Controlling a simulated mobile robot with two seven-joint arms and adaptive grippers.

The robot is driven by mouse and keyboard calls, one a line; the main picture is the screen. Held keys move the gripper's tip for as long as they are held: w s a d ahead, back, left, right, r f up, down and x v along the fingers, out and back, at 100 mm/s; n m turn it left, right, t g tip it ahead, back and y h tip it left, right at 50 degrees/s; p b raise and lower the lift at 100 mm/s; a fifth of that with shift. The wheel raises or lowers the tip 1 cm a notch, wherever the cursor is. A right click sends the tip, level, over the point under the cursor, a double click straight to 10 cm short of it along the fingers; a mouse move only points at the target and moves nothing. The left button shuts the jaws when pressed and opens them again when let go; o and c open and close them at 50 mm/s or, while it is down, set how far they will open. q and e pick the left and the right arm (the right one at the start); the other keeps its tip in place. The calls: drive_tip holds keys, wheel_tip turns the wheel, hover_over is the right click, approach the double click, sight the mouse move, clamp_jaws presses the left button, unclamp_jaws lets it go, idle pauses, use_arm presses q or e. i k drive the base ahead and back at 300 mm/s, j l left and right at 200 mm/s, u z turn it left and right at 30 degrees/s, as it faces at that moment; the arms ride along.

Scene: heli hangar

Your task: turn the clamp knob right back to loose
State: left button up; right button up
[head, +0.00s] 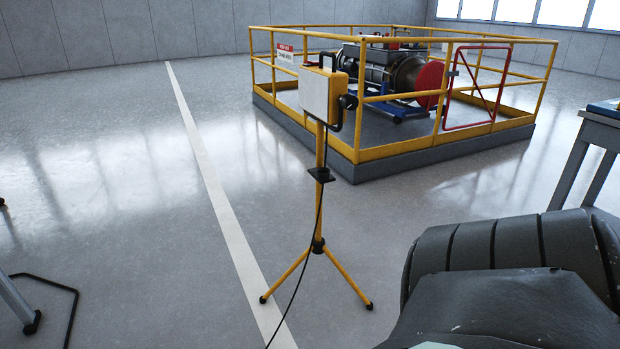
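A work light (320,95) with a pale front panel and yellow frame stands on a yellow tripod (319,215) near the middle of the head view. A round black knob (349,101) shows at the right side of the lamp, by its black bracket. A black collar (321,174) sits partway up the pole. I cannot tell which of these is the task's clamp knob, nor whether it is tight or loose. Neither gripper is in view.
A black cable (308,245) trails from the lamp to the floor. Yellow railings (358,100) enclose an engine (385,70) behind it. A bulky dark ribbed object (510,255) fills the lower right. A table (590,150) stands at the right edge.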

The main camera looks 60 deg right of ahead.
sight(350, 102)
drive_tip(key=z, duration=1.9)
